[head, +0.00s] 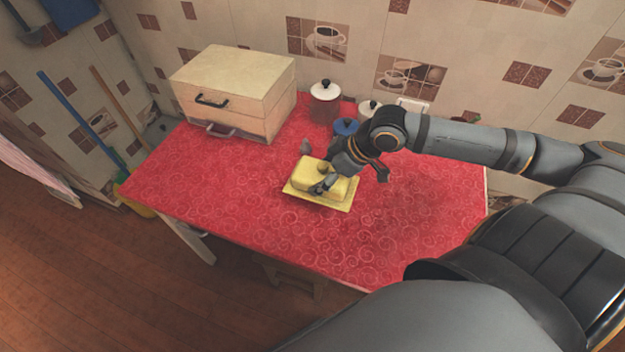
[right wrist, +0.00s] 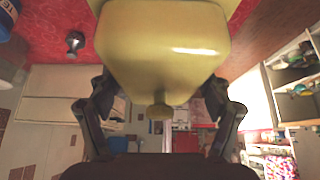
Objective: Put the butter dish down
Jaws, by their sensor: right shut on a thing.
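The yellow butter dish (head: 339,189), a domed lid with a knob on a flat base plate, is at the middle of the red counter in the head view. Its lid fills the top of the right wrist view (right wrist: 165,45), with the knob (right wrist: 160,110) pointing toward the gripper. My right gripper (head: 325,182) is shut on the butter dish, with one finger on each side of the lid in the wrist view. The dish looks level; I cannot tell whether its plate touches the cloth. My left gripper is not in view.
The red oilcloth counter (head: 225,185) is clear left and in front of the dish. A cream drawer box (head: 235,85) stands at the back left.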

